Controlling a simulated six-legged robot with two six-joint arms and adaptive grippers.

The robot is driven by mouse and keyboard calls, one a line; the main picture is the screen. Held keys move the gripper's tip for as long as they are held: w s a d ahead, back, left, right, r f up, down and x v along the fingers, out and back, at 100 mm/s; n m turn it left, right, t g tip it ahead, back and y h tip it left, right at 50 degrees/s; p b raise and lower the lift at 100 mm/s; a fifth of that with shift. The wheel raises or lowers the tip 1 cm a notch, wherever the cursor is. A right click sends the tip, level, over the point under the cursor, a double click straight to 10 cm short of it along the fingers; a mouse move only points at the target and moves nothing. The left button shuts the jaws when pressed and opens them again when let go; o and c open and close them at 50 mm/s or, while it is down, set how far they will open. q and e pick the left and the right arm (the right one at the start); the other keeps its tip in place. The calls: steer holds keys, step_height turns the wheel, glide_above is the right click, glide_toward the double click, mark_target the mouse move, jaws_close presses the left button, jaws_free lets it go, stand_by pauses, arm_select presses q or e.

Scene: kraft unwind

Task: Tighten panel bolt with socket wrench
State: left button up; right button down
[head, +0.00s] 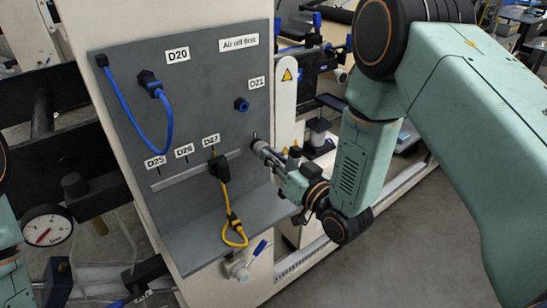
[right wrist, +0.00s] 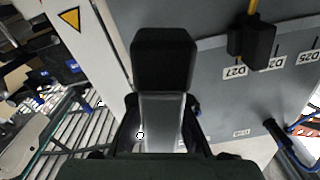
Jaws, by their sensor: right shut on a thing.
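The grey panel (head: 205,95) stands upright in front of me, with a ledge along its bottom. My right gripper (head: 280,168) is at the panel's right edge, shut on the socket wrench (head: 264,150). In the right wrist view a grey bar with a black block fills the middle, and the bolt cannot be made out. My left gripper is not in view.
A blue cable (head: 160,120) hangs from the upper left of the panel. A yellow cable (head: 224,195) hangs from a black plug under D27. A blue-handled valve (head: 240,267) is below the ledge. A pressure gauge (head: 47,229) is at the left. Floor is clear at lower right.

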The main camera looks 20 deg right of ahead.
mark_target(288, 169)
steer(key=shift+m, duration=0.7)
steer(key=shift+w+m, duration=0.1)
steer(key=shift+m, duration=1.1)
steer(key=shift+m+p, duration=0.4)
steer(key=shift+m, duration=0.7)
steer(key=shift+p+v, duration=0.65)
steer(key=shift+v, duration=1.85)
